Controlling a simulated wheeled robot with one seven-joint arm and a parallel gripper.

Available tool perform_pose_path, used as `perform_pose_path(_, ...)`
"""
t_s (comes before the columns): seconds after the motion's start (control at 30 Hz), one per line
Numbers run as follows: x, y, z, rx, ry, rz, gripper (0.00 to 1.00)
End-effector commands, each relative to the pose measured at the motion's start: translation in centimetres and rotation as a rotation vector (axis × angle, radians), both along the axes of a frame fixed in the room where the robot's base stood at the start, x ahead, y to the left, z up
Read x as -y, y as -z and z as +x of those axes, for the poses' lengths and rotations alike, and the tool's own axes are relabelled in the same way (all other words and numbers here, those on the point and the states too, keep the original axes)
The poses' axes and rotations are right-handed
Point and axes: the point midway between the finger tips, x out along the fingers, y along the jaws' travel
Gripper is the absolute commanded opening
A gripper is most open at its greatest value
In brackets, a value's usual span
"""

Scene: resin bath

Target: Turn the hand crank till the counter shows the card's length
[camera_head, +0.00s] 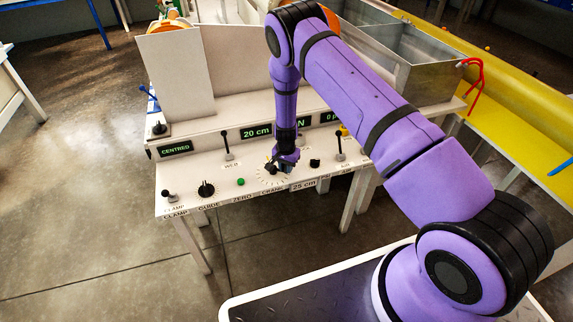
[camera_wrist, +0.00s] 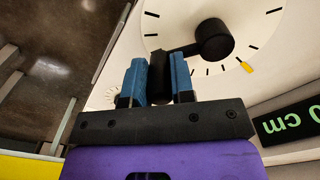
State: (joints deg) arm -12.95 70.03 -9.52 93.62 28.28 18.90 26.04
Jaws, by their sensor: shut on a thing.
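The hand crank (camera_wrist: 212,40) is black, on a white dial with black tick marks and one yellow mark; the wrist view shows it close. My gripper (camera_wrist: 159,80) is shut on the crank's black handle, a blue finger on each side. In the head view my gripper (camera_head: 286,157) is over the crank dial (camera_head: 272,176) on the front panel, hiding part of it. The counter (camera_head: 256,132) reads 20 cm in green. The card (camera_head: 304,185) below the panel's front edge reads 25 cm.
A CENTRED display (camera_head: 176,148), a clamp lever (camera_head: 170,196), a guide knob (camera_head: 206,189), a green zero button (camera_head: 240,182) and upright levers (camera_head: 227,146) share the panel. A black knob (camera_head: 315,162) is close right of my gripper. Metal bins (camera_head: 425,75) stand behind.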

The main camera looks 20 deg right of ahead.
Motion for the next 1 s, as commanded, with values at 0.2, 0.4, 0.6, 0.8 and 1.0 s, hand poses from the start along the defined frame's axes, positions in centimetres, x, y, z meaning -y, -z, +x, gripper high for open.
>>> perform_pose_path(0.2,-0.34,-0.01,-0.56,-0.001,0.119,-0.002,0.0)
perform_pose_path(0.4,-0.54,-0.01,-0.79,-0.001,0.181,-0.002,0.0)
perform_pose_path(0.6,-0.64,-0.01,-0.87,0.0,0.203,-0.001,0.0)
perform_pose_path(0.8,-0.65,-0.01,-0.86,0.0,0.205,-0.001,0.0)
perform_pose_path(1.0,-0.65,-0.01,-0.85,0.0,0.205,-0.001,0.34)
